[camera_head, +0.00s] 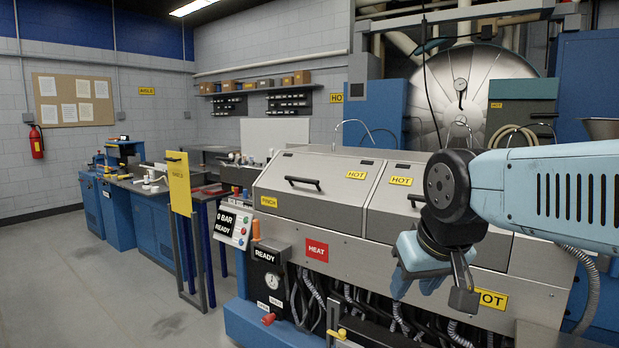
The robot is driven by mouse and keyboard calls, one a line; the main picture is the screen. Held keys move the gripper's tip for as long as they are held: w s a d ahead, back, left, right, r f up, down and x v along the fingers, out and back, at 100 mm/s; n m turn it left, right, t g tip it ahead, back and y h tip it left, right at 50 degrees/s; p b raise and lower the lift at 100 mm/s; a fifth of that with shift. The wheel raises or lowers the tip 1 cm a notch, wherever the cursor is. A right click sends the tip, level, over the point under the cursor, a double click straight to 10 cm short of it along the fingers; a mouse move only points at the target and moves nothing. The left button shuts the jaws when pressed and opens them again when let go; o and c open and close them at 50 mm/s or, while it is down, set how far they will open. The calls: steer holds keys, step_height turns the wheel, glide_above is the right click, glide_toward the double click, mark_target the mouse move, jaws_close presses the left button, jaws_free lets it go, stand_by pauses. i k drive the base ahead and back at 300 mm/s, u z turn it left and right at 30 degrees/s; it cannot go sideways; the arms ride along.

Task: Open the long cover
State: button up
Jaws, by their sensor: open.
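A grey metal machine has two sloped covers side by side, both lying closed. The left cover (325,177) has a black bar handle (303,183) and yellow HOT and PINCH labels. The right cover (387,198) has a HOT label, and its black handle (416,197) is partly behind my arm. My arm hides much of the right cover, so I cannot tell which cover is longer. My gripper (433,292) points down, open and empty, in front of the machine's lower right front. It is below the right cover's handle in the picture.
A control panel (233,225) and a yellow sign (179,184) stand left of the machine. Hoses and cables hang under its front. Red HEAT (317,250) and yellow HOT labels mark hot surfaces. The floor (100,290) at the left is clear.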

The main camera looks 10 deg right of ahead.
mark_target(328, 192)
steer(key=k, duration=0.6)
steer(key=u, duration=0.4)
steer(key=i, duration=0.95)
steer(key=u, duration=0.3)
steer(key=i, duration=1.45)
steer(key=z, duration=0.6)
steer(key=k, duration=0.8)
steer(key=z, duration=0.15)
steer(key=i, duration=0.65)
steer(key=u, duration=0.05)
